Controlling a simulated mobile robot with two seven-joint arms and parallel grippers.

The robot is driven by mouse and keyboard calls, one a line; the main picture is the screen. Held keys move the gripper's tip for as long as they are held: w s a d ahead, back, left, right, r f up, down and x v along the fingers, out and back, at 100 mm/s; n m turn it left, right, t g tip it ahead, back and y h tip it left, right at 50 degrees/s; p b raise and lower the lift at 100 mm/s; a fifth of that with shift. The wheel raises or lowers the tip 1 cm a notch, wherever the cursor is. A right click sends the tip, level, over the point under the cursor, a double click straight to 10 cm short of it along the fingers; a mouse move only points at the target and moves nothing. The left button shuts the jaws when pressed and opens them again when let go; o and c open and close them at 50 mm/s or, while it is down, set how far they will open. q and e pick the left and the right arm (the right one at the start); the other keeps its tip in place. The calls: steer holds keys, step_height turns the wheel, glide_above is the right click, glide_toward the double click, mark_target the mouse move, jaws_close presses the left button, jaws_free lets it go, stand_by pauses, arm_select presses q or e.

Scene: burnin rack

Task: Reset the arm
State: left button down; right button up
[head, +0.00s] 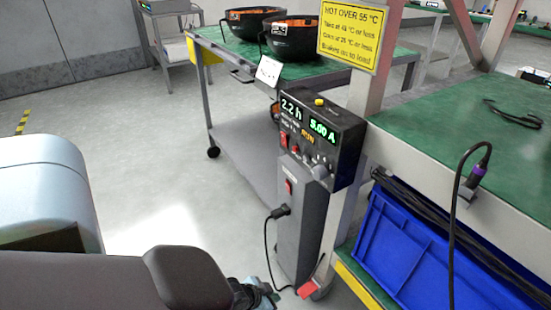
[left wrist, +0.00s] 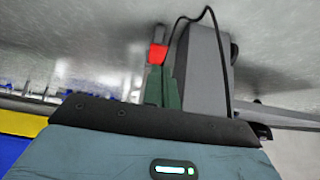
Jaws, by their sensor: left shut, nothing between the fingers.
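My left arm comes in from the lower left of the head view. My left gripper (head: 268,296) is low at the bottom edge, partly cut off, near the foot of the rack post. In the left wrist view its dark green fingers (left wrist: 166,85) are together, with nothing seen held. A red tab (head: 308,289) is at the foot of the rack, right of the gripper. A red piece (left wrist: 158,53) also shows at the fingertips in the left wrist view; I cannot tell whether they touch. My right gripper is in neither view.
A grey control box (head: 318,138) reading 2.2 h and 5.00 A hangs on the rack post. A black cable (head: 268,250) runs down to the floor. A blue bin (head: 410,250) is under the green bench (head: 465,115). A cart (head: 335,70) carries black bowls.

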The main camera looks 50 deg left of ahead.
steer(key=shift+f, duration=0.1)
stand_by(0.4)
